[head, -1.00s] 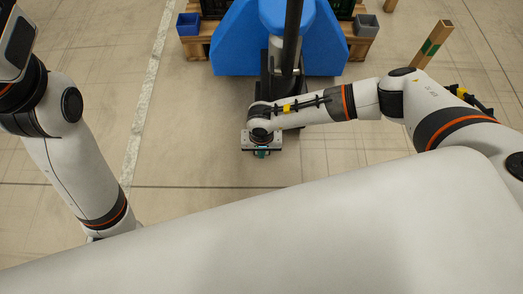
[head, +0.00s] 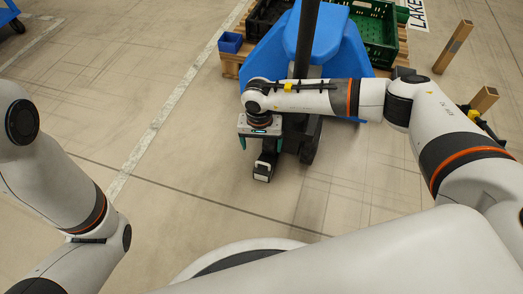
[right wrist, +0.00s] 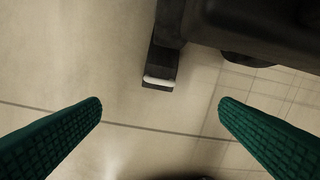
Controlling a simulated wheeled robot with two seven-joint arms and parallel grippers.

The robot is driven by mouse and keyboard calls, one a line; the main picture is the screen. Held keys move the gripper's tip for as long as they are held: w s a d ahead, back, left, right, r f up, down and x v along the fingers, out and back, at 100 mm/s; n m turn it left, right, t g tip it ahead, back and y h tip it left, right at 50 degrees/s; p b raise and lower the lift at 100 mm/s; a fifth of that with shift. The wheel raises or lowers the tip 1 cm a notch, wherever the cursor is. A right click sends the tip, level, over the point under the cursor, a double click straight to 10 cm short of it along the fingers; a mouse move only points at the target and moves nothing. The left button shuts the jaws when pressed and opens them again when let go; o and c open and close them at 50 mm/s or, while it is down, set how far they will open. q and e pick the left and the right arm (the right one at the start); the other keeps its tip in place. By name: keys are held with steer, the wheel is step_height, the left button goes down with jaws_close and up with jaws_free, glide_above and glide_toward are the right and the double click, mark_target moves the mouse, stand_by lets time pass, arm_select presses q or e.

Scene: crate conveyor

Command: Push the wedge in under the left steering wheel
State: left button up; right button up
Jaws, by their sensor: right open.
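The wedge (head: 262,171) is a small dark block with a pale strip on its near end. It lies on the floor at the front of the blue pallet truck (head: 352,45). In the right wrist view the wedge (right wrist: 162,72) is beyond and between the fingertips, clear of both. Its far end runs up beside dark truck parts (right wrist: 265,25). My right gripper (head: 261,144) is open and empty, with green fingers apart. A dark wheel (head: 310,145) shows right of the wedge. The left steering wheel is mostly hidden by my right arm and gripper. My left gripper is out of view.
Behind the truck is a wooden pallet (head: 231,66) with a blue bin (head: 230,42) and a green crate (head: 374,32). Wooden posts (head: 453,47) stand at the right. The floor left of the wedge is clear, with a pale line (head: 165,110).

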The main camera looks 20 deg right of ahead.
mark_target(262, 170)
step_height(262, 170, down, 16)
steer(key=b, duration=1.1)
steer(key=shift+d+r, duration=0.15)
steer(key=shift+r, duration=0.05)
steer(key=shift+c, duration=0.3)
steer(key=c, duration=1.2)
steer(key=o, duration=1.3)
steer(key=shift+c, duration=0.2)
steer(key=shift+r, duration=0.1)
step_height(262, 170, up, 12)
steer(key=p, duration=0.7)
steer(key=shift+a+p, duration=0.2)
steer(key=shift+p, duration=0.2)
